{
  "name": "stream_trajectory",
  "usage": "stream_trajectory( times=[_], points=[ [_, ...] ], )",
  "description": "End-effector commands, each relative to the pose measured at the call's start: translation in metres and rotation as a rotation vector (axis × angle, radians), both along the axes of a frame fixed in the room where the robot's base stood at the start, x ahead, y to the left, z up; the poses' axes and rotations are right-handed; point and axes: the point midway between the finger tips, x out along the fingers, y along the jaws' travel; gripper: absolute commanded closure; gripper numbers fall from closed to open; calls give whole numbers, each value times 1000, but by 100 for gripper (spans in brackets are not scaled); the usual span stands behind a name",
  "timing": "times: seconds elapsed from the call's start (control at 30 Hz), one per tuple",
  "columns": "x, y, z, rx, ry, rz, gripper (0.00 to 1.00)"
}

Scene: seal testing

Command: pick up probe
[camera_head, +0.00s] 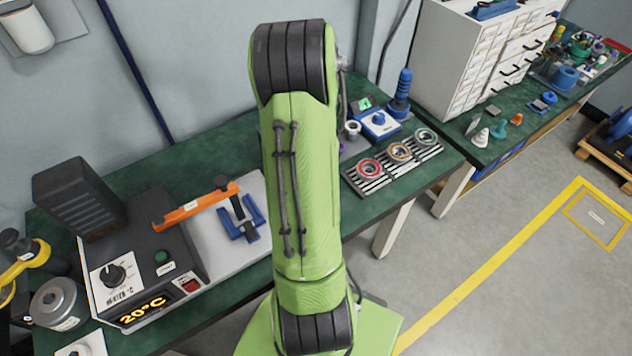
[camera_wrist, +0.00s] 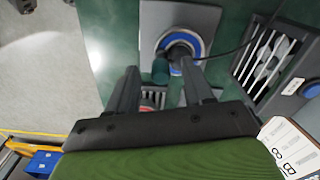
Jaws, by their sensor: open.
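My gripper (camera_wrist: 161,70) is open in the wrist view, its two dark fingers apart. A short dark green cylinder (camera_wrist: 160,72) shows between the fingertips; I cannot tell whether either finger touches it. Just beyond is a round part with a blue ring (camera_wrist: 181,42) on a grey plate (camera_wrist: 152,22), with a dark cable running off to the right. I cannot tell for certain which of these is the probe. In the head view my green arm hides my gripper. An upright blue-handled tool (camera_head: 401,92) stands right of the arm, beside a blue box with a dial (camera_head: 380,124).
A slatted rack (camera_head: 373,187) with several ringed parts lies on the green bench (camera_head: 150,153) right of my arm. A heater box reading 20°C (camera_head: 147,309) and an orange-handled tool (camera_head: 195,207) are at left. White drawers (camera_head: 455,80) stand at back right.

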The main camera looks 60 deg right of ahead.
Motion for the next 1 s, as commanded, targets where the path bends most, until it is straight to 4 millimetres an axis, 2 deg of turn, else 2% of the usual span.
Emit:
stream_trajectory(
  times=[0.03, 0.1, 0.3, 0.63, 0.9, 1.0],
  points=[
    [0, 0, -9, 1, 1, 0, 49],
    [0, 0, -14, 1, 0, 0, 49],
    [1, 0, -14, -1, -1, 1, 49],
    [1, 0, -13, -1, -1, 0, 99],
    [1, 0, -12, -1, -2, 0, 100],
    [1, -1, 0, -5, -4, 1, 100]
  ],
)
